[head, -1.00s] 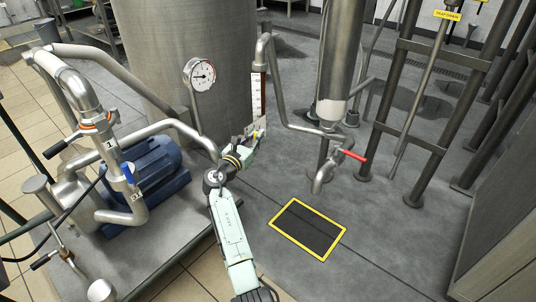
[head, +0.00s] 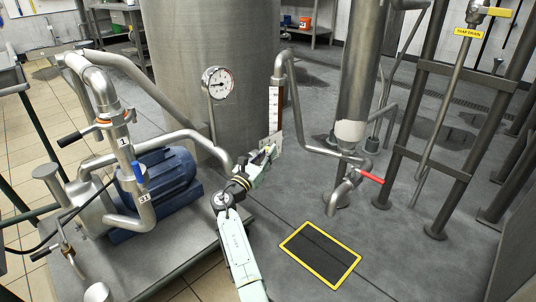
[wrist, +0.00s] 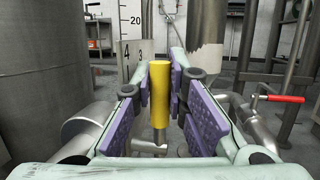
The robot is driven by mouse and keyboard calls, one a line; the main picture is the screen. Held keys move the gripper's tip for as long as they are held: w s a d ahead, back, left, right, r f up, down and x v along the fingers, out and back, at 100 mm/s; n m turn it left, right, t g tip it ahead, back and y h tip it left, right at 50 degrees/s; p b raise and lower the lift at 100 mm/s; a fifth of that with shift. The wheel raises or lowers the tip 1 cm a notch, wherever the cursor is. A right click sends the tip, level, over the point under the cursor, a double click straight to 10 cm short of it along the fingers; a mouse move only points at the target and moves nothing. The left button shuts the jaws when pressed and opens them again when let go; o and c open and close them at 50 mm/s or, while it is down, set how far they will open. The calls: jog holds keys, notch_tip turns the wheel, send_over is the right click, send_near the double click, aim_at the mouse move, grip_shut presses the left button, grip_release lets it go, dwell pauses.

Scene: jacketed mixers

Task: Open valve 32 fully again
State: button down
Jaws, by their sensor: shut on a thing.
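My gripper (wrist: 160,88) has purple pads and is shut on a yellow handle (wrist: 158,105), which stands upright between its fingertips in the wrist view. In the head view my gripper (head: 268,152) is at the foot of the scaled level gauge (head: 274,108), beside the big steel tank. The handle is mostly hidden by the fingers there. I cannot read a number 32 on or near this valve, and its body is largely covered.
A red lever (head: 371,177) sits on a pipe to the right. A blue motor (head: 157,180) and pipes tagged 1 and 31 stand left. A yellow-framed floor grate (head: 341,275) lies front right. A dark frame (head: 398,150) stands further right.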

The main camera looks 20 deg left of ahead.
jog(key=c, duration=1.6)
grip_release()
jog(key=shift+o, duration=0.2)
notch_tip(320, 180, up, 10)
